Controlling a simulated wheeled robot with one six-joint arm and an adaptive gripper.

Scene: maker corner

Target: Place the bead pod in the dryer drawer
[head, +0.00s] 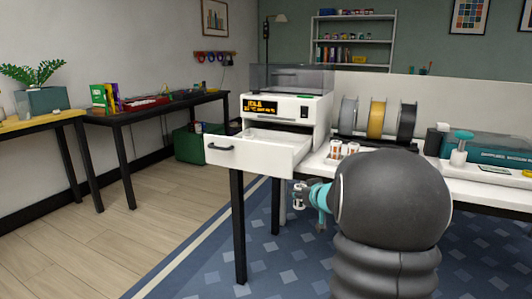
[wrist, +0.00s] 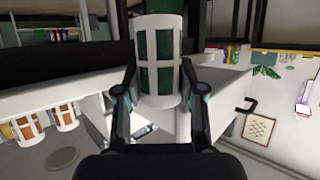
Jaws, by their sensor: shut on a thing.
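The bead pod (wrist: 162,62), a white slotted cylinder with dark green filling, stands between the fingers of my gripper (wrist: 160,92) in the wrist view. My gripper (head: 302,193) is shut on the pod. In the head view the pod (head: 298,196) looks small, beside and below the right end of the drawer, outside it. The dryer drawer (head: 250,158) is pulled out, white with a dark handle, and its visible inside looks empty. The dryer (head: 285,108) is a white box with an orange display. My arm hides part of the table.
Two white pods with orange-brown filling (head: 343,149) stand on a tray right of the drawer. Several filament spools (head: 377,118) stand behind them. Open floor (head: 130,240) lies left.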

